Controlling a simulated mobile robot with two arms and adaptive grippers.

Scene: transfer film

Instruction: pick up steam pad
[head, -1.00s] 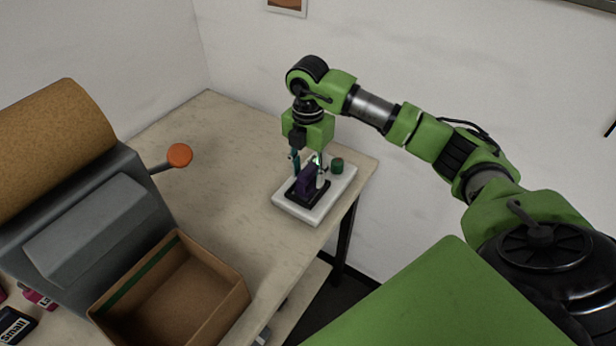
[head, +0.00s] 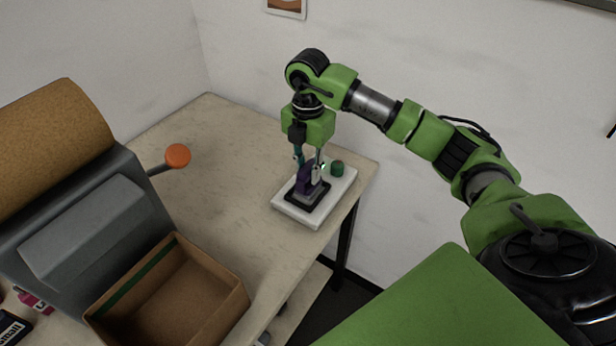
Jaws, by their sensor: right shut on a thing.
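A purple block-like thing (head: 304,179), which looks like the steam pad, is at the black-framed spot on a white base plate (head: 288,209) on the table. My right gripper (head: 309,178) points straight down and is shut on the purple thing, with a finger on either side. The thing is at or just above the black frame; I cannot tell whether it still touches it. My left gripper is not in view.
A small green knob (head: 337,168) sits on the white base close to the right gripper. An open cardboard box (head: 215,262) and a grey machine with an orange-knobbed lever (head: 177,155) stand at left. The table (head: 225,135) is clear between.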

